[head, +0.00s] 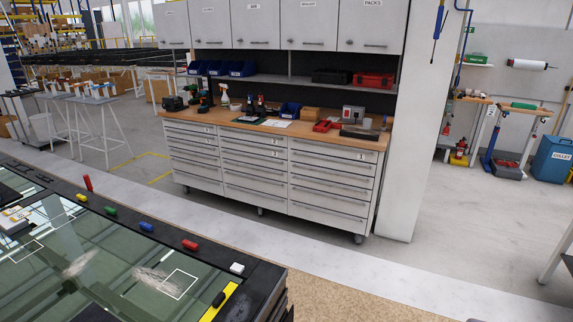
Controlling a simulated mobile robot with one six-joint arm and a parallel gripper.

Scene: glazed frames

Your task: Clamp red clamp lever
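Two red pieces show along the far edge of the glass-topped frame table (60,245). One red clamp lever (190,244) lies low on the black border, between a blue lever (146,226) and a white one (237,268). Another red piece (88,183) stands upright farther left, behind the yellow lever (82,197) and the green lever (110,210). I cannot tell from this view which one the task means, or whether either is clamped. My gripper is not in view.
A black knob (218,299) sits on a yellow strip at the table's near right corner. A white drawer cabinet (270,170) with a wooden top stands beyond the table. A pale floor strip (330,268) between them is clear. A white pillar (415,120) stands right of the cabinet.

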